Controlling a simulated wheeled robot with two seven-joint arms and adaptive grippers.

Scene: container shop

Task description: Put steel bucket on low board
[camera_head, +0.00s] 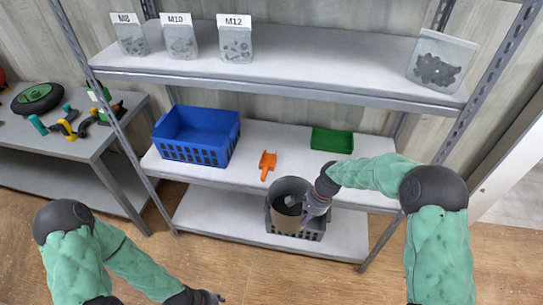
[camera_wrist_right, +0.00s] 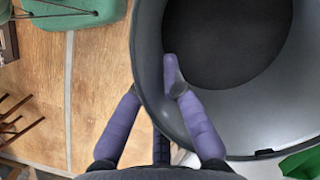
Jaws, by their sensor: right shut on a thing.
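The steel bucket (camera_head: 290,190) is a grey, round, open container in front of the lower shelves. My right gripper (camera_head: 316,204) is shut on its rim. In the right wrist view the bucket (camera_wrist_right: 285,110) fills the upper right, with one finger of the right gripper (camera_wrist_right: 155,88) inside the wall and the other outside. The low board (camera_head: 215,214) is the white bottom shelf; the bucket appears over it, and its base contact is unclear. My left gripper (camera_head: 210,297) is at the bottom edge, too small to read.
A dark grey crate (camera_head: 316,233) is at the low board, partly hidden by the bucket; whether the bucket is inside it is unclear. The middle board holds a blue crate (camera_head: 198,155), an orange scoop (camera_head: 267,163) and a green tray (camera_head: 332,141). The low board is clear left of the crate.

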